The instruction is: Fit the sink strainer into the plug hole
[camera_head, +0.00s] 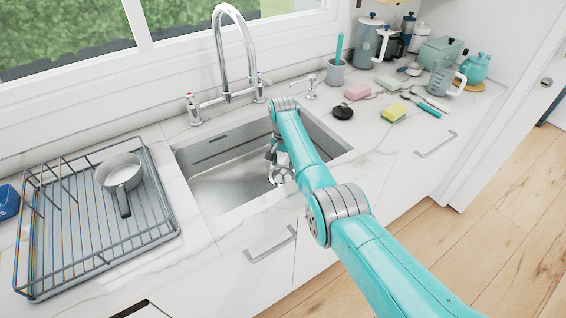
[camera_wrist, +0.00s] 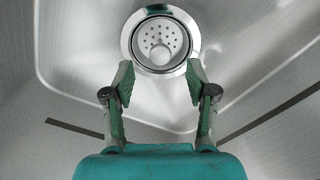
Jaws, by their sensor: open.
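The sink strainer (camera_wrist: 161,36), a round perforated metal disc with a central knob, lies inside the plug hole's shiny ring (camera_wrist: 193,31) in the wrist view. It looks roughly level within the ring; I cannot tell how deep it sits. In the head view the plug hole (camera_head: 284,176) shows on the sink floor, partly hidden by my arm. My gripper (camera_wrist: 160,82) is open and empty, its two fingers spread just below the ring in the picture. In the head view my gripper (camera_head: 271,155) is down inside the sink.
The steel sink (camera_head: 215,185) has walls around my gripper. A tall tap (camera_head: 222,50) stands behind it. A drying rack (camera_head: 95,225) with a pan (camera_head: 121,172) is at left. A black round item (camera_head: 343,111), sponges (camera_head: 393,113) and jugs (camera_head: 369,42) are at right.

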